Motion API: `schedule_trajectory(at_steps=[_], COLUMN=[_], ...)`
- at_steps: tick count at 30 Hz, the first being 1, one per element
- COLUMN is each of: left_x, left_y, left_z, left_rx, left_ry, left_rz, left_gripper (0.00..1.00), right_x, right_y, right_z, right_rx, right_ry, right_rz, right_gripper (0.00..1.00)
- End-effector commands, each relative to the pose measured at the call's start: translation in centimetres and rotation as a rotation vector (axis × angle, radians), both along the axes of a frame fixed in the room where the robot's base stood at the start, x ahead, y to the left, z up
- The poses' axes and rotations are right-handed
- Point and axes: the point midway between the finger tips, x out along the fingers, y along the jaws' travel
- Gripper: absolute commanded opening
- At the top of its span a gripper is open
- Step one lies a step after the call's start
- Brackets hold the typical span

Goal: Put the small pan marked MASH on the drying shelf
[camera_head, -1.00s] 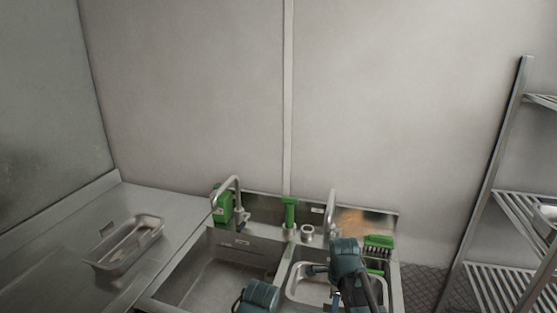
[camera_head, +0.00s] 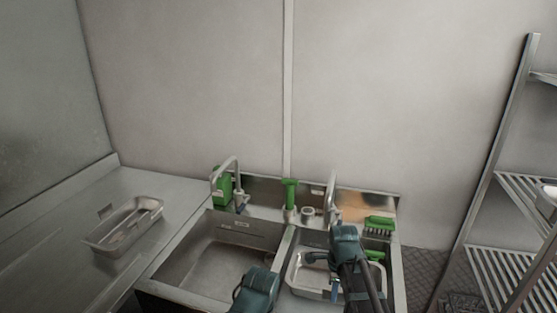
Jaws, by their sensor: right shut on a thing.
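A small metal pan (camera_head: 298,280) with a rounded rim sits in or just above the right sink basin. My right gripper (camera_head: 335,288) comes down over it and is shut on it, at its near right part; the fingertips are mostly hidden by the wrist. No MASH marking is readable. Another metal pan (camera_head: 108,240) with a small upright tag lies on the left counter, apart from both grippers. The drying shelf (camera_head: 520,192), a slatted metal rack, stands at the right. My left gripper (camera_head: 256,290) is at the bottom edge over the sink divider; its jaws cannot be made out.
The left basin (camera_head: 205,262) looks empty. Two taps, a green bottle (camera_head: 222,188), a green-handled tool (camera_head: 290,193) and a green brush (camera_head: 378,223) stand along the sink's back. A pale round item (camera_head: 549,190) is on the rack's middle level; the slats below look bare.

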Motion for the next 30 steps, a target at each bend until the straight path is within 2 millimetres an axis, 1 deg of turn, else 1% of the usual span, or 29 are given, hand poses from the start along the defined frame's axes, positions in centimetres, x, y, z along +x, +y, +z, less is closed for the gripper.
schedule_trajectory(at_steps=[1,2,8,11,15,17,22,23,29,30], left_x=[0.0,0.0,0.0,0.0,0.0,0.0,0.0,0.0,0.0,0.0], left_y=[0.0,0.0,0.0,0.0,0.0,0.0,0.0,0.0,0.0,0.0], left_z=[-0.4,-0.4,0.2,1.1,3.0,3.3,5.4,5.4,7.2,7.0], left_rx=[0.000,0.000,0.000,0.000,0.000,0.000,0.000,0.000,0.000,0.000], left_ry=[0.000,0.000,0.000,0.000,0.000,0.000,0.000,0.000,0.000,0.000], left_rz=[0.000,0.000,0.000,0.000,0.000,0.000,0.000,0.000,-0.001,-0.001], left_gripper=[0.61,0.61,0.61,0.61,0.61,0.61,0.61,0.61,0.61,0.61], right_x=[0.0,0.0,0.0,0.0,0.0,0.0,0.0,0.0,0.0,0.0], right_y=[0.0,0.0,0.0,0.0,0.0,0.0,0.0,0.0,0.0,0.0], right_z=[-0.4,-0.4,0.2,1.0,3.0,3.3,5.4,5.4,7.2,7.0], right_rx=[0.000,0.000,0.000,0.000,0.000,0.000,0.000,0.000,0.000,0.000], right_ry=[-0.001,-0.001,-0.001,-0.001,-0.001,-0.001,-0.001,-0.001,-0.001,-0.001], right_rz=[0.000,0.000,0.000,0.000,0.000,0.000,0.000,0.000,0.000,0.000], right_gripper=[0.00,0.00,0.00,0.00,0.00,0.00,0.00,0.00,0.00,0.00])
